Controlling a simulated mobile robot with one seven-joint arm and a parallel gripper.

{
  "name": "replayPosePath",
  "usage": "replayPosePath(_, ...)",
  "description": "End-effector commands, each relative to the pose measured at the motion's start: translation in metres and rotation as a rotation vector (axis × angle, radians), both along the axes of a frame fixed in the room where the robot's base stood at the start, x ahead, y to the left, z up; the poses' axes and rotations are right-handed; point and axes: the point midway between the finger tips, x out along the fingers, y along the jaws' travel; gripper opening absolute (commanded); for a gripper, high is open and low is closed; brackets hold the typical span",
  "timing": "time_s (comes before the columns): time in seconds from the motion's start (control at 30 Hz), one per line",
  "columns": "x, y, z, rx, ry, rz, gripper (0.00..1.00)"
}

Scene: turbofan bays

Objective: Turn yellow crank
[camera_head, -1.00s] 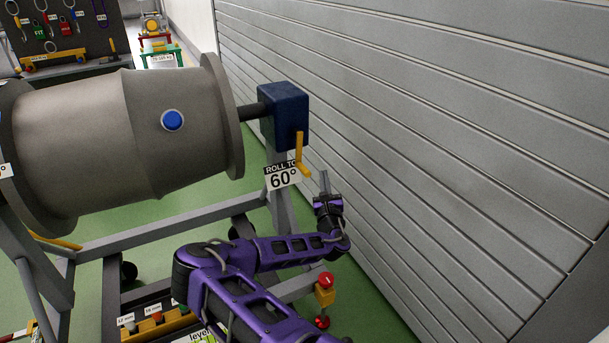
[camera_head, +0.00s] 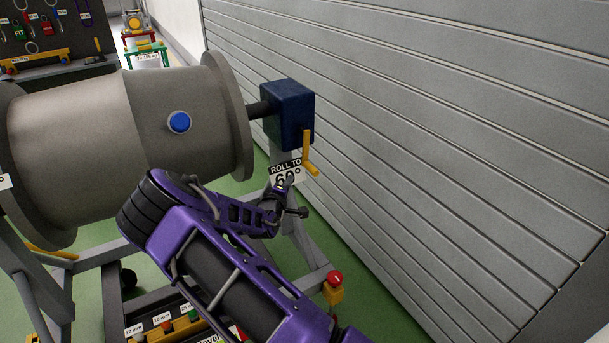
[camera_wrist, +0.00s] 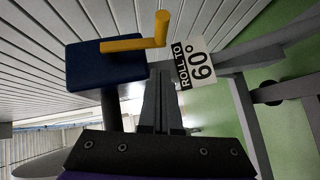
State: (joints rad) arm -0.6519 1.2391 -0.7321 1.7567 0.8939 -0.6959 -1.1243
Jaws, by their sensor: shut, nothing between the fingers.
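The yellow crank (camera_head: 307,150) is on the right face of the dark blue gearbox (camera_head: 288,113), at the end of the grey drum's shaft. Its arm hangs down and its handle sticks out at the lower end. In the wrist view the crank (camera_wrist: 135,44) lies across the blue box (camera_wrist: 105,70), with its handle pointing up in the picture. My gripper (camera_head: 304,212) is below the crank and apart from it. In the wrist view my gripper (camera_wrist: 158,78) shows its fingers together and empty, between the blue box and the sign.
A "ROLL TO 60°" sign (camera_head: 286,174) hangs below the gearbox, close to my gripper. The grey drum (camera_head: 90,130) sits on a grey frame (camera_head: 95,258). A ribbed grey wall (camera_head: 430,150) stands close on the right. A red button on a yellow box (camera_head: 334,288) is lower right.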

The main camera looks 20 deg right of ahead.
Motion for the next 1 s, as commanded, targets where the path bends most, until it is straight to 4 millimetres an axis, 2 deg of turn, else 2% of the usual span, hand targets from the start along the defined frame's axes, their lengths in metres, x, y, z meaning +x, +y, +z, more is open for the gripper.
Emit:
replayPosePath(0.1,0.023,-0.017,-0.007,-0.003,0.000,-0.001,0.00)
replayPosePath(0.27,0.049,-0.033,-0.012,-0.004,-0.001,0.000,0.00)
replayPosePath(0.33,0.049,-0.046,-0.014,-0.004,0.001,-0.004,0.00)
replayPosePath(0.5,0.053,-0.063,-0.019,-0.004,0.002,0.000,0.00)
replayPosePath(1.0,0.054,-0.072,-0.021,-0.005,0.001,0.000,0.00)
